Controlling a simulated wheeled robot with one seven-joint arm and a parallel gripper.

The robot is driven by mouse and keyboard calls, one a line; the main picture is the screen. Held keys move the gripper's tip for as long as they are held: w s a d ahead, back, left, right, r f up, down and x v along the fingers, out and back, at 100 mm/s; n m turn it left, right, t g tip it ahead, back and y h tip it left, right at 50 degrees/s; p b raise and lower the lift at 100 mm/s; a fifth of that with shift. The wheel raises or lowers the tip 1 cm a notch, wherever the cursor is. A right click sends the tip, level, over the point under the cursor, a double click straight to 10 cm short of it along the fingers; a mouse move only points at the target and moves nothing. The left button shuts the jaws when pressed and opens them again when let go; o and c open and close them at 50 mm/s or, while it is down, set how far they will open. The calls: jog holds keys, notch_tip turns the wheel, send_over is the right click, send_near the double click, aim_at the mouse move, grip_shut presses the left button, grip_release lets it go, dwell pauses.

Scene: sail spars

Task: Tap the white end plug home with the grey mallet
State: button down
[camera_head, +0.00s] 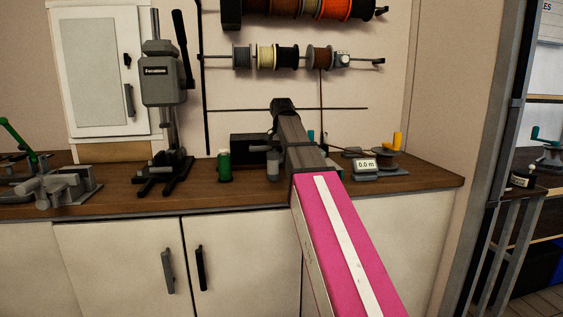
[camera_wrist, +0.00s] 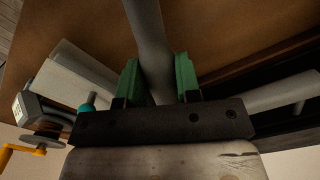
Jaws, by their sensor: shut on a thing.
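In the wrist view my gripper (camera_wrist: 158,80) has its green fingers on either side of a grey round shaft (camera_wrist: 148,35), which looks like the grey mallet's handle. The shaft runs out past the fingertips to the top edge, and its far end is out of frame. In the head view my arm hides the gripper. A small grey cylinder (camera_head: 272,165) shows just left of the arm over the bench; I cannot tell if it is part of the mallet. I cannot make out the white end plug for sure in either view.
The brown bench (camera_head: 115,202) carries a green thread spool (camera_head: 224,167), a drill press (camera_head: 164,90), a clamp tool (camera_head: 56,188) and a length counter (camera_head: 366,167). A pale rod (camera_wrist: 282,92) and a whitish block (camera_wrist: 72,78) flank the fingers in the wrist view.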

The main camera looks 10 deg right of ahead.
aim_at(281, 154)
jog(key=shift+r, duration=1.9)
